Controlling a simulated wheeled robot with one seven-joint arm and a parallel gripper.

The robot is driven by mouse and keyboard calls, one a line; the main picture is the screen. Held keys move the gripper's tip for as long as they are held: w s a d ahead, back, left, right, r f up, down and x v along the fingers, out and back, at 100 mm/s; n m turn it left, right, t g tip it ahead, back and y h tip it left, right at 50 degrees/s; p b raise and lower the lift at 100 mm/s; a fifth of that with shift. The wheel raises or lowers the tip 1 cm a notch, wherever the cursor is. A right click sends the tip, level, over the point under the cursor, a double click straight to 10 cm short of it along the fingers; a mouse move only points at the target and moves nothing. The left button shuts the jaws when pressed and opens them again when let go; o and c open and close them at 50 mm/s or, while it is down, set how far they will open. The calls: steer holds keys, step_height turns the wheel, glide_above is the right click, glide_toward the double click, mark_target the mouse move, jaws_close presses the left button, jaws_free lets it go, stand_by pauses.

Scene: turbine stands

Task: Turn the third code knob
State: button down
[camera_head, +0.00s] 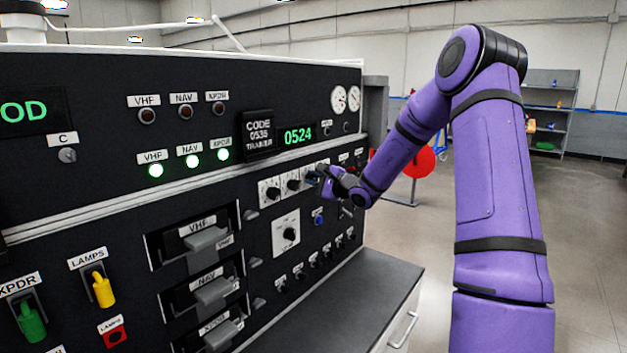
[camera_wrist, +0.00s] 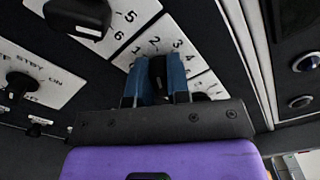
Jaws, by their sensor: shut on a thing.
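The row of code knobs sits on white plates below the green 0524 display (camera_head: 298,134). The first knob (camera_head: 272,191) and second knob (camera_head: 293,184) show clear of my gripper. My gripper (camera_head: 318,176) is at the third place from the left. In the wrist view its two blue fingers stand on either side of a black knob (camera_wrist: 158,74), shut on it, over a plate with printed digits. Another black knob (camera_wrist: 78,14) shows at upper left there. A further dark knob (camera_wrist: 201,97) is partly hidden behind my gripper. A card (camera_head: 258,135) reads CODE 0535 TRAINER.
A selector knob (camera_head: 289,235) on a white plate and a blue knob (camera_head: 319,219) sit below the row. Grey levers (camera_head: 208,240) stick out at lower left. A grey ledge (camera_head: 350,295) juts out below the panel. Open floor lies right of my arm.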

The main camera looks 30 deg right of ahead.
steer(key=m, duration=0.4)
steer(key=shift+r, duration=0.1)
steer(key=shift+d+m, duration=0.15)
steer(key=shift+m, duration=1.65)
steer(key=c, duration=1.1)
jaws_free()
steer(key=v, duration=1)
steer(key=shift+s+d, duration=0.2)
steer(key=shift+s, duration=0.1)
